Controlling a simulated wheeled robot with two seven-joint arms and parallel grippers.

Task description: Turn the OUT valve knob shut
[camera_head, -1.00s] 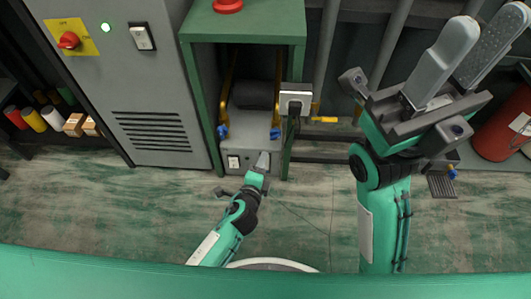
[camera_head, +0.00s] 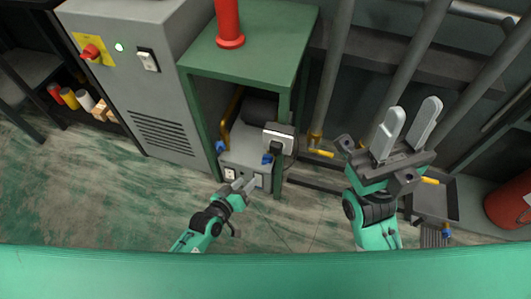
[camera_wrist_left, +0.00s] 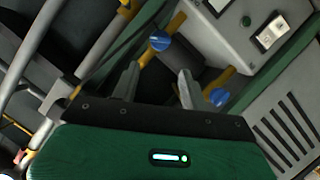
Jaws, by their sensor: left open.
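Two blue valve knobs show on yellow pipes by the grey unit under the green stand. One is at the left (camera_head: 220,146), the other at the right (camera_head: 267,159). No label is legible, so I cannot tell which is OUT. In the left wrist view, one blue knob (camera_wrist_left: 160,41) lies beyond the fingers and another (camera_wrist_left: 219,97) lies right of the right finger. My left gripper (camera_head: 244,185) is open and empty, in front of the unit and apart from both knobs; its fingers show in the wrist view (camera_wrist_left: 158,84). My right gripper (camera_head: 411,112) is open and empty, raised at the right.
The green stand (camera_head: 255,50) encloses the grey unit (camera_head: 244,158), with a white switch (camera_head: 230,174) on its front. A boxy meter (camera_head: 279,138) hangs at its right post. A grey cabinet (camera_head: 135,80) stands left. Pipes (camera_head: 335,75) run behind. The floor in front is clear.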

